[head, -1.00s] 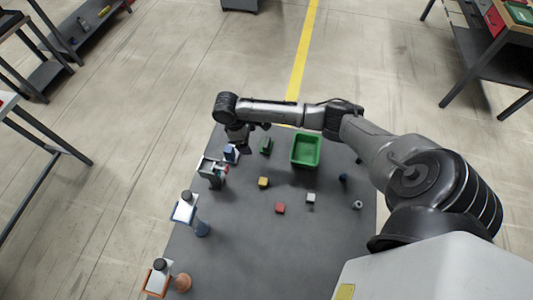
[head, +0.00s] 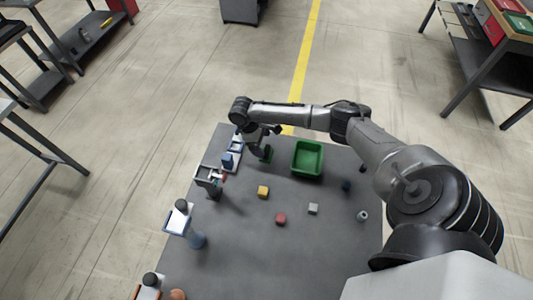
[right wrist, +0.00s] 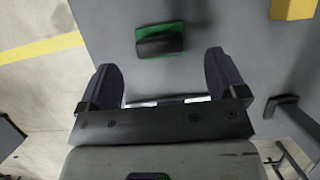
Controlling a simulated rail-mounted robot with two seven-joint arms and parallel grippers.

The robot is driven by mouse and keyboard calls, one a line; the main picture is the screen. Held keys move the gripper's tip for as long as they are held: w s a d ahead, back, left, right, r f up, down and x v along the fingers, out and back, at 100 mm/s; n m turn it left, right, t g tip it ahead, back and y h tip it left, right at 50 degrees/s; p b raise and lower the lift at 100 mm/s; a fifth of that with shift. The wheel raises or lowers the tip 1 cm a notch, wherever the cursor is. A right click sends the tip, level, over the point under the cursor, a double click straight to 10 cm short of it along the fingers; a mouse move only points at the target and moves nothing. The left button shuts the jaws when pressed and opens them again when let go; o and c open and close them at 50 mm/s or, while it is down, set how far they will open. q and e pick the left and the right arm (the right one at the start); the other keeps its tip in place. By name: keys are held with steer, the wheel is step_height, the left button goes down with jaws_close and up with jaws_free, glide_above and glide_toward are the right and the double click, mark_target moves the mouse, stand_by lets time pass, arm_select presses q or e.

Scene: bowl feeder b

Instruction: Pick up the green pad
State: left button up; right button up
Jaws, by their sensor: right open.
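The green pad (right wrist: 178,29) lies on the grey table in the right wrist view, with a dark block-like part over most of it. It lies just beyond and between my right fingertips (right wrist: 162,72), which are spread apart with nothing between them. In the head view the green pad (head: 267,154) is at the far edge of the table, left of the green bin, partly hidden by my right gripper (head: 260,143). My left gripper is not in view.
A green bin (head: 307,158) stands right of the pad. A yellow block (head: 263,192), a red block (head: 281,219) and a grey block (head: 313,208) lie nearer. Fixtures, including a grey one (head: 207,178), line the table's left side. The middle front is clear.

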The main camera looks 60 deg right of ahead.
mark_target(266, 149)
steer(key=shift+b+x, duration=0.45)
steer(key=shift+x, duration=2.15)
steer(key=shift+c, duration=0.4)
steer(key=c, duration=1)
steer(key=shift+o, duration=0.2)
steer(key=shift+w+r, duration=0.1)
